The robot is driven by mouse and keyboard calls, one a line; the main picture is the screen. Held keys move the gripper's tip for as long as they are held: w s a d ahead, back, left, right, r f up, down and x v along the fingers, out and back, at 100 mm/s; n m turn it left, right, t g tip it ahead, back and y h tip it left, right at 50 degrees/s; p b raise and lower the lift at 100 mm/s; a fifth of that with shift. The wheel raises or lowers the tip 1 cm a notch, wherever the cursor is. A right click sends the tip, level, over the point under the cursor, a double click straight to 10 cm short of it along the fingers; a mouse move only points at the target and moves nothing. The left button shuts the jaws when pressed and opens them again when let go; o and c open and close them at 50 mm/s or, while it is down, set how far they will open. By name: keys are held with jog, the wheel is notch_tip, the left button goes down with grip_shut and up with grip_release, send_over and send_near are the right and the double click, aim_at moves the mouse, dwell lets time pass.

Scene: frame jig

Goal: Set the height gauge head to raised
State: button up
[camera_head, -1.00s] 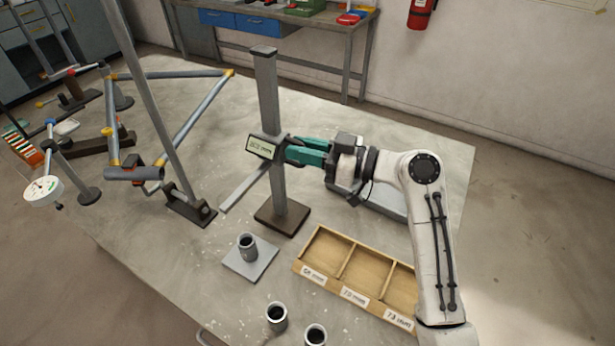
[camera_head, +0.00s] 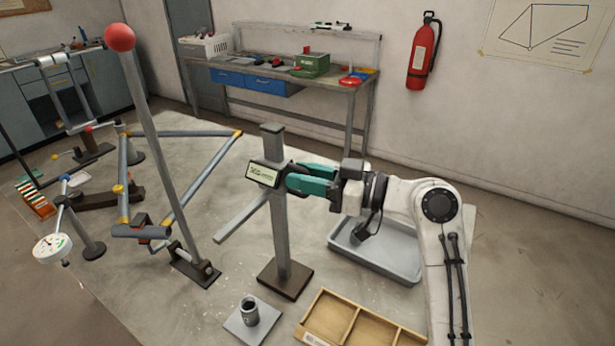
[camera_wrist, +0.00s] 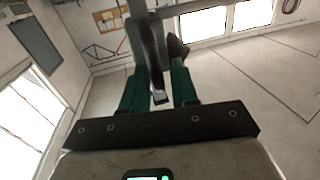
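The height gauge is a grey upright column (camera_head: 282,235) on a dark square base on the table. Its head (camera_head: 263,174), a dark block with a pale display, sits on the upper part of the column, a little below the top. A flat grey bar (camera_head: 241,217) juts from the head toward the lower left, clear of the table. My gripper (camera_head: 291,179), with teal fingers, reaches in from the right and is closed at the head's right side. In the wrist view the fingers (camera_wrist: 165,72) flank a dark part of the head; the exact contact is partly hidden. The display is unreadable.
A tall slanted lever with a red ball (camera_head: 119,37) stands left of the gauge, near a tube frame (camera_head: 200,175). A grey tray (camera_head: 385,250) lies behind my arm. A wooden sorting box (camera_head: 355,325) and a cup on a plate (camera_head: 250,312) are in front.

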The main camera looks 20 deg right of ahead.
jog(key=shift+o, duration=0.5)
jog(key=shift+a, duration=0.2)
jog(key=shift+d, duration=0.15)
jog(key=shift+s+d+f, duration=0.1)
jog(key=shift+d, duration=0.05)
jog(key=b+v, duration=0.3)
jog(key=v, duration=0.7)
jog(key=shift+s, duration=0.2)
jog(key=shift+d, duration=0.15)
